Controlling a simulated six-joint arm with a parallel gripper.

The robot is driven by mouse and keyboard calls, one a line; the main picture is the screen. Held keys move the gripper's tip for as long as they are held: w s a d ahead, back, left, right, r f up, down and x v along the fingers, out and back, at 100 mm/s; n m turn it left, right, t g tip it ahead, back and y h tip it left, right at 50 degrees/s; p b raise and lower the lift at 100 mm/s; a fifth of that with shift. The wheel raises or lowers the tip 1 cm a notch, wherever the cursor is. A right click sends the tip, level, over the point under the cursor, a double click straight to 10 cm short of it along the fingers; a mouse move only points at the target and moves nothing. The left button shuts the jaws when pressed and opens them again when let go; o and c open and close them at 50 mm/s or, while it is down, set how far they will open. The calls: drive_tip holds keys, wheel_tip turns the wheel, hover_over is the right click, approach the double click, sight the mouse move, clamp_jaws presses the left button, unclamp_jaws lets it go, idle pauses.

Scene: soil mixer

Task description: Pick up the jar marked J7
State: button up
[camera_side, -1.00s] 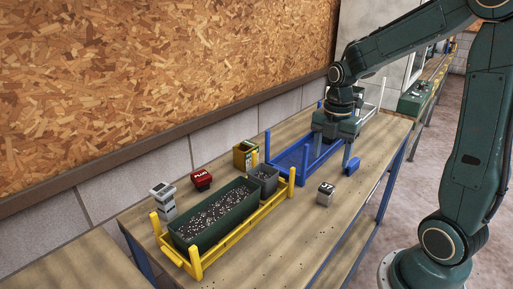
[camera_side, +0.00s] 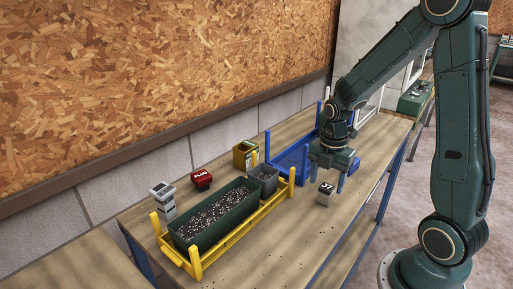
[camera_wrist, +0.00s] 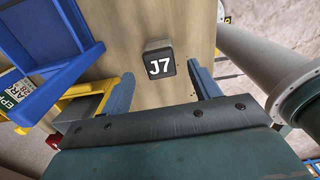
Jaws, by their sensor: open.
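The jar marked J7 (camera_side: 325,194) is a small pale jar with a dark lid, standing upright on the wooden bench near its front edge. In the wrist view, the J7 jar (camera_wrist: 159,63) shows its white lettering between and beyond my fingers. My gripper (camera_side: 330,183) is open and empty, pointing down just above and behind the jar in the side view. In the wrist view, the two blue-grey fingers of my gripper (camera_wrist: 162,90) are spread wide. I see no contact with the jar.
A blue rack (camera_side: 291,162) stands behind my gripper. A yellow rack (camera_side: 240,233) holds a green trough (camera_side: 215,215) of speckled soil and a grey pot (camera_side: 264,178). Bench around J7 is clear.

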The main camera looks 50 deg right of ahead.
sight(326, 188)
drive_tip(key=shift+f, duration=0.15)
drive_tip(key=shift+a+f, duration=0.1)
drive_tip(key=shift+f, duration=2.4)
drive_tip(key=c, duration=1.1)
drive_tip(key=shift+r, duration=0.15)
wheel_tip(326, 188, up, 20)
drive_tip(key=shift+f, duration=0.1)
